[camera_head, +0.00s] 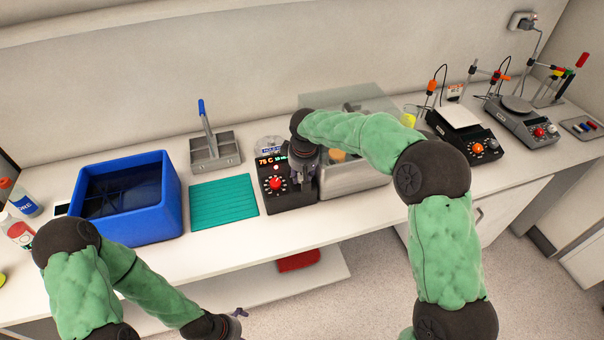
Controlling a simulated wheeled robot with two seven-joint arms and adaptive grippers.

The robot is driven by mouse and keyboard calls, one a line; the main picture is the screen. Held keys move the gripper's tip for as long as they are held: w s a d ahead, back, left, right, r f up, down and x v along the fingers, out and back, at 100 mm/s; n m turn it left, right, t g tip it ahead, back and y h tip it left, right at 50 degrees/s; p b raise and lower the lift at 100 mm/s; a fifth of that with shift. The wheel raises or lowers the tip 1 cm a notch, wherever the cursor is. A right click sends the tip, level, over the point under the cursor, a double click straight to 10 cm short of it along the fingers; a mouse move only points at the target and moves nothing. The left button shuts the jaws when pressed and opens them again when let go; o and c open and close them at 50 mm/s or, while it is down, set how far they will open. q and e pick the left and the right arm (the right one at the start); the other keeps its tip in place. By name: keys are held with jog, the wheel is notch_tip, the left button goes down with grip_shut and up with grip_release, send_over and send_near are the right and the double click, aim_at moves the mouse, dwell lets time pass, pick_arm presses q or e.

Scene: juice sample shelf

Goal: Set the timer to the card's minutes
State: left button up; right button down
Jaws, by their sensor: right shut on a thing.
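A black control box (286,202) stands at the front of the bench, with a lit display (272,160) that reads 75 C in orange and has smaller cyan characters beside it, too small to read surely. A red knob (277,184) with a pale scale sits on its left part. My right gripper (299,184) reaches down over the right part of the box and is shut on the timer knob, which it hides.
A metal bath (352,184) with a clear lid adjoins the box on the right. A teal mat (223,202), blue tub (174,196) and grey divided tray (226,160) lie left. Stirrers (470,142) with probe stands are on the right. Bare bench remains along the front.

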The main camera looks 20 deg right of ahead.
dwell(0.4)
jog(key=c, duration=1.2)
grip_release()
jog(key=shift+o, duration=0.2)
jog(key=v, duration=1.2)
jog(key=shift+r, duration=0.1)
